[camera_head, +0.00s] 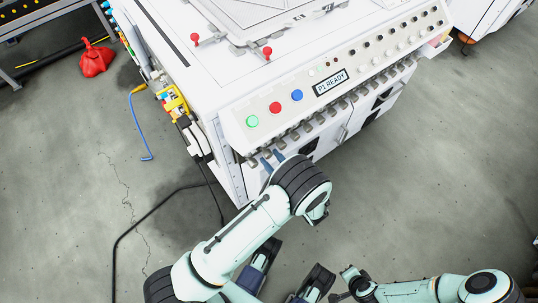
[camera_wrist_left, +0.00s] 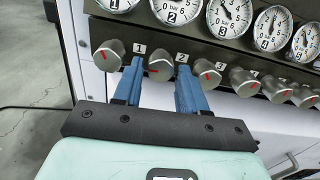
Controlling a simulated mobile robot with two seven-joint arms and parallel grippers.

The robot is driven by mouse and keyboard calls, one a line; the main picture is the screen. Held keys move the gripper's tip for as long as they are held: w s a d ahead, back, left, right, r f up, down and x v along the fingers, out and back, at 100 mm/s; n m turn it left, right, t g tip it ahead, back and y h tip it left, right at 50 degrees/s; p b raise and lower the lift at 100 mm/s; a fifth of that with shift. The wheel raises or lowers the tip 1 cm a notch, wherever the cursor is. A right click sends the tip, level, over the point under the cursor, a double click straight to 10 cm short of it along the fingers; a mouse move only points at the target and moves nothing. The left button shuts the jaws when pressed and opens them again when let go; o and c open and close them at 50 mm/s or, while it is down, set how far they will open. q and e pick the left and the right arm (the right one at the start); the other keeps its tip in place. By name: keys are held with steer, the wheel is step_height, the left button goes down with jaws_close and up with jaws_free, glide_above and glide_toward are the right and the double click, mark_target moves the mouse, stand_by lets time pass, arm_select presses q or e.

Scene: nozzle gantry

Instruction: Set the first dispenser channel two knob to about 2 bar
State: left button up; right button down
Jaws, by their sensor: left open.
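A row of silver knobs with red marks runs under the round gauges in the left wrist view. The knob (camera_wrist_left: 157,68) beside the number 2 label (camera_wrist_left: 181,57) is the second from the left and appears to be the channel two knob. Its red mark points left. My left gripper (camera_wrist_left: 160,75) is open, with one blue finger on each side of this knob; contact cannot be told. Gauge 2 (camera_wrist_left: 176,8) is cut off at the top, and its reading is unclear. In the head view my left gripper (camera_head: 270,160) is at the panel's lower left edge. My right gripper (camera_head: 352,285) is low, its fingers unclear.
The leftmost knob (camera_wrist_left: 107,55) and the third knob (camera_wrist_left: 207,73) stand close beside the fingers. The white machine (camera_head: 190,75) carries buttons and a display (camera_head: 331,82) reading P1 READY. A black cable (camera_head: 150,210) lies on the floor at left.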

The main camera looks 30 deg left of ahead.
arm_select(q)
steer(key=shift+x, duration=1.15)
arm_select(e)
steer(key=shift+s+f, duration=0.3)
steer(key=shift+s, duration=0.05)
arm_select(q)
jaws_close()
